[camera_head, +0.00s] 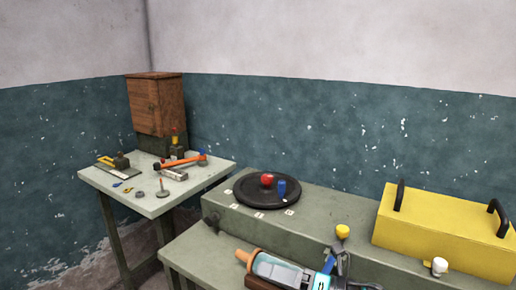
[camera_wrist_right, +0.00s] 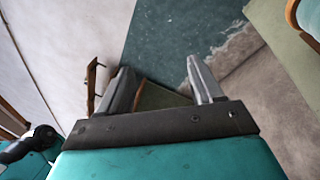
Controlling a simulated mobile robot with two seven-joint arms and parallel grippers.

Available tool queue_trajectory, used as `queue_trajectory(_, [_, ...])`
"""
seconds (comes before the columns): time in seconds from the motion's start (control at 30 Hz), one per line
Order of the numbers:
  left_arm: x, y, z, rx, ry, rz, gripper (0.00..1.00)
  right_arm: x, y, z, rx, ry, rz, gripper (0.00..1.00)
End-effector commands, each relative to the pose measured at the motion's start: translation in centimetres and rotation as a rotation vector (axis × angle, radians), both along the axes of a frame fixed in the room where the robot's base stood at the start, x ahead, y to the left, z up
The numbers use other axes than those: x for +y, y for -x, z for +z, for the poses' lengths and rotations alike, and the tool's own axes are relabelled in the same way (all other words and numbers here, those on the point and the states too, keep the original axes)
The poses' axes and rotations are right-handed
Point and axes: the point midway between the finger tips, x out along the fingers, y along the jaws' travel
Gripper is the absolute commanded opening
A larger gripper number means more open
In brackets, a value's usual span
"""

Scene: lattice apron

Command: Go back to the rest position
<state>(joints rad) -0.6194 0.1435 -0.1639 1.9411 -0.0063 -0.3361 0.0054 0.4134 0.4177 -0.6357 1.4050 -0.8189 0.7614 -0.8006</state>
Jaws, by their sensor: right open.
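My right gripper (camera_wrist_right: 160,66) shows in the right wrist view with its two grey fingers spread apart. Nothing is between the fingers. Beyond them are the teal wall, a patch of floor and a green surface, none of them touched. In the head view, teal and dark parts that look like my right arm are at the bottom edge, in front of the green bench (camera_head: 325,215); the fingertips are hard to tell there. My left gripper is in neither view.
A black round tray (camera_head: 250,198) holds a red ball (camera_head: 267,180) and a blue piece (camera_head: 282,188). A yellow toolbox (camera_head: 440,232), a yellow knob (camera_head: 342,231) and a clear cylinder (camera_head: 277,268) are nearby. A side table (camera_head: 185,188) with tools and a wooden cabinet (camera_head: 155,103) stands left.

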Motion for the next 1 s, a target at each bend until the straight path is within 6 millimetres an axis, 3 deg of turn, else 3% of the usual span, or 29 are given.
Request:
queue_trajectory(0.17, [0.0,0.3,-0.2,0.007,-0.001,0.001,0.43,-1.8,1.6,-2.5,0.481,-0.383,-0.261,0.66])
queue_trajectory(0.37, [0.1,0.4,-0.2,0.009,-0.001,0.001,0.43,-6.8,4.8,-8.3,1.033,-0.796,-0.562,0.66])
queue_trajectory(0.6, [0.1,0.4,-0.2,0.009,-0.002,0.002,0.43,-12.5,13.1,-16.5,1.602,-1.244,-0.912,0.66])
queue_trajectory(0.8, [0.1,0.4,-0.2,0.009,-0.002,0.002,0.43,-14.3,18.1,-19.6,1.822,-1.441,-1.075,0.66])
queue_trajectory(1.0, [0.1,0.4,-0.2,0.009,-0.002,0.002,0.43,-14.6,19.0,-20.0,1.857,-1.474,-1.102,0.66])
